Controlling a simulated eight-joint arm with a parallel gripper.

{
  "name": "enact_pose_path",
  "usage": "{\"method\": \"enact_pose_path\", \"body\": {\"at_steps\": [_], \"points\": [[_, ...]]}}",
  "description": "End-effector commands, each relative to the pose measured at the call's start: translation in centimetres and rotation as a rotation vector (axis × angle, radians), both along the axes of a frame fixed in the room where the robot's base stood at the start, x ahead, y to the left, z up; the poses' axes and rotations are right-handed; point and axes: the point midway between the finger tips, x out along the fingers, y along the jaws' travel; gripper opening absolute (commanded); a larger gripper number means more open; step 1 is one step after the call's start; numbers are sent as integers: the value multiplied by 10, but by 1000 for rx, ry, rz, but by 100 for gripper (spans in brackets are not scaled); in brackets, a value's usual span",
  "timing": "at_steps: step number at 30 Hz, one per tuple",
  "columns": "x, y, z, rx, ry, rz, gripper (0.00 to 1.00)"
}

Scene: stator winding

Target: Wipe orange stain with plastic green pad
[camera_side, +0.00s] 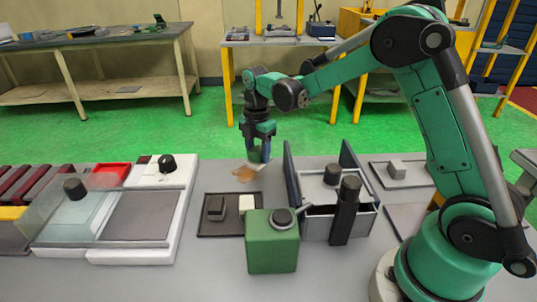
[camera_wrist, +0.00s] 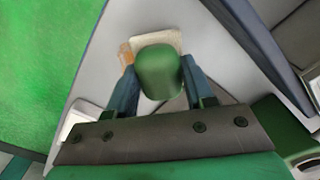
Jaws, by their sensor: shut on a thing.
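The green plastic pad (camera_wrist: 160,72) is a rounded green piece held between the two blue fingers of my gripper (camera_wrist: 158,88). In the side view my gripper (camera_side: 259,148) points down, with the pad low at the far edge of the table. The orange stain (camera_side: 245,174) is a small orange-brown patch on the grey table, just nearer the camera than the gripper. In the wrist view an orange bit of it (camera_wrist: 126,54) shows left of the pad, beside a pale patch. The pad hides part of this area. I cannot tell whether the pad touches the table.
A metal box (camera_side: 318,224) with raised dark flaps stands close right of the gripper. A dark tray (camera_side: 220,229) with small blocks and a green box (camera_side: 271,252) lie nearer the camera. A white machine (camera_side: 183,178) stands left. Bare table lies between the machine and stain.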

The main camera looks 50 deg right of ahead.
Motion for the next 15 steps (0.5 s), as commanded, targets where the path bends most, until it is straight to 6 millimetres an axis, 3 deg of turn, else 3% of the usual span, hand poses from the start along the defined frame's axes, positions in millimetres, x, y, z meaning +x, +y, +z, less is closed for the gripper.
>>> {"method": "enact_pose_path", "body": {"at_steps": [15], "points": [[0,0,41,0,0,0,5]]}}
